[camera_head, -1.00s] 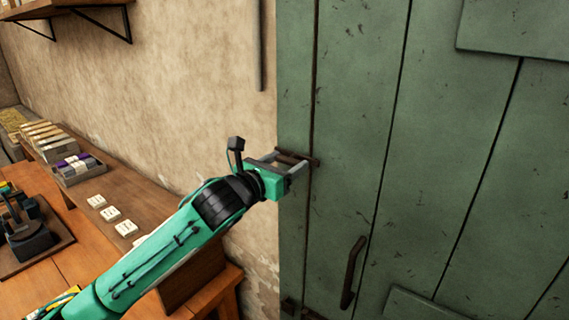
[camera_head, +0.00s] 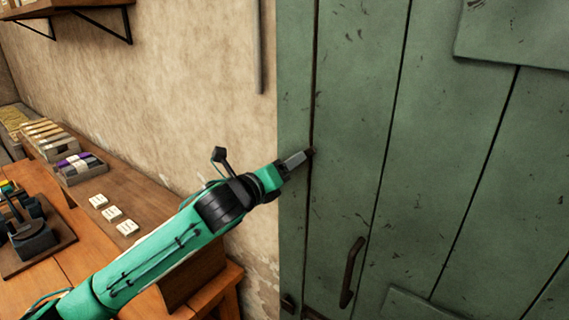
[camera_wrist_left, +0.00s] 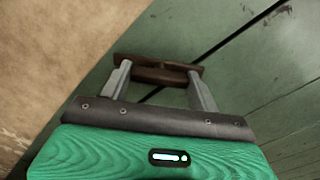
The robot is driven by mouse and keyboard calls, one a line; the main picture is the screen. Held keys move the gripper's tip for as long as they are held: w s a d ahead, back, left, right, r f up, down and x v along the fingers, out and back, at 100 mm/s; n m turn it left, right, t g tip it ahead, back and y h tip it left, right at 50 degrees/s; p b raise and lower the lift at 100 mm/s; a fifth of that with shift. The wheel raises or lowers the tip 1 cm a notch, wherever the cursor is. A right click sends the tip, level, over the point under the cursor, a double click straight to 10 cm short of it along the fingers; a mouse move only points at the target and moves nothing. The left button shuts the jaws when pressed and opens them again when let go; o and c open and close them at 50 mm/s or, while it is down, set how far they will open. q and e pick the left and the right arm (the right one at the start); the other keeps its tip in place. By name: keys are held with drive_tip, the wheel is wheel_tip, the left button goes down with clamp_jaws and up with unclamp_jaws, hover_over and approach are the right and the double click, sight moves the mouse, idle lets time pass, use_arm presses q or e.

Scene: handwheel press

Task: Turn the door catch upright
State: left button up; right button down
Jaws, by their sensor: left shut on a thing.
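The green plank door (camera_head: 440,150) fills the right of the head view. The door catch (camera_head: 312,151) is a small dark brown bar by the door's left plank seam, mostly hidden behind my left gripper (camera_head: 303,157). In the left wrist view the catch (camera_wrist_left: 158,74) spans between the two grey fingers of my left gripper (camera_wrist_left: 160,84), which is shut on it. The gripper is turned so that its fingers nearly overlap in the head view. The catch's exact tilt is hard to tell. My right gripper is not in view.
A dark door handle (camera_head: 352,272) sits below the catch. A plaster wall (camera_head: 190,90) lies left of the door. A wooden bench (camera_head: 150,215) with white cards and boxes stands at the left, beneath my arm.

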use_arm(q)
drive_tip(key=shift+n+p, duration=0.7)
drive_tip(key=shift+n, duration=4.4)
drive_tip(key=o, duration=1)
drive_tip(key=shift+f, duration=0.1)
drive_tip(key=shift+a, duration=0.1)
